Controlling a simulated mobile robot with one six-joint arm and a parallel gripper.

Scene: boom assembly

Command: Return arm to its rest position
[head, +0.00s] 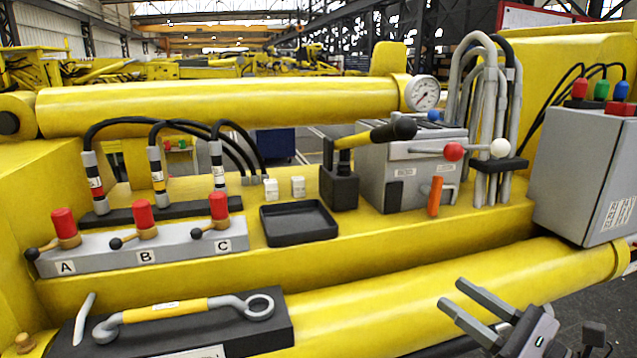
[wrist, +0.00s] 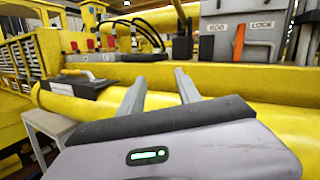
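My gripper (head: 468,312) is at the lower right of the head view, in front of the lower yellow cylinder. Its two grey fingers stand apart with nothing between them. In the wrist view the gripper (wrist: 160,88) also shows spread fingers, pointing toward the yellow boom. No object touches the fingers in either view.
A valve block (head: 145,248) with levers A, B and C stands at the left. A black tray (head: 298,222) sits mid-ledge. A grey box (head: 405,165) with an orange handle (head: 435,196) is right of it. A tool with a ring end lies on a dark block (head: 245,335).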

